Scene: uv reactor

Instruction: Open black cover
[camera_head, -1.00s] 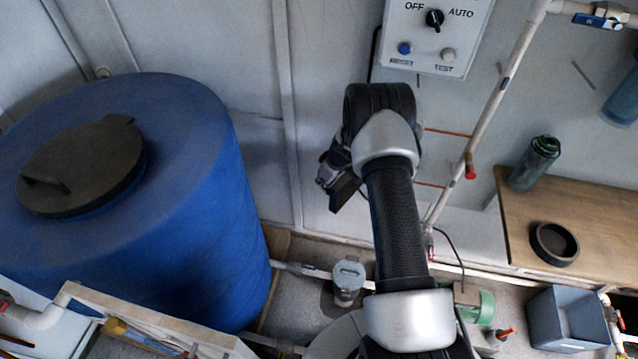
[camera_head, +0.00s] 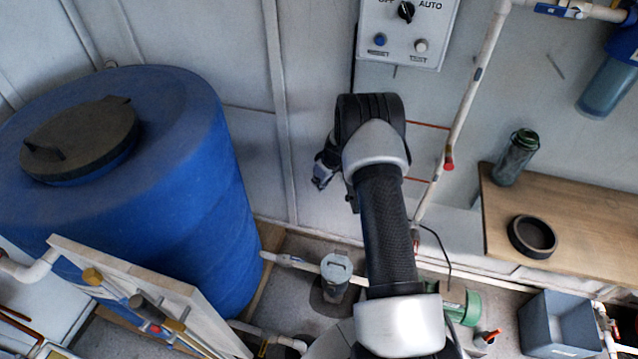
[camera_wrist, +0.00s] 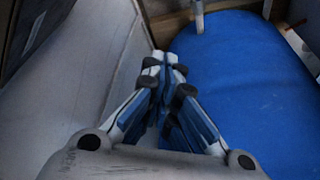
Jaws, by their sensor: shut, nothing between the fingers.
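The black cover (camera_head: 82,138) is a round lid on top of the big blue tank (camera_head: 185,170) at the left of the head view. It lies closed, with a small raised grip near its left edge and a tab at its far right edge. My gripper (camera_head: 321,176) is in the middle of the head view, right of the tank and apart from the cover. In the wrist view my gripper (camera_wrist: 165,62) is shut and empty, with the blue tank (camera_wrist: 245,95) to its right. The cover cannot be made out in the wrist view.
A control box (camera_head: 408,30) hangs on the wall above my arm. A wooden bench (camera_head: 585,225) with a bottle (camera_head: 515,157) and black ring (camera_head: 532,236) stands at right. A white board (camera_head: 150,290) with tools stands before the tank. A grey pump (camera_head: 336,270) sits on the floor.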

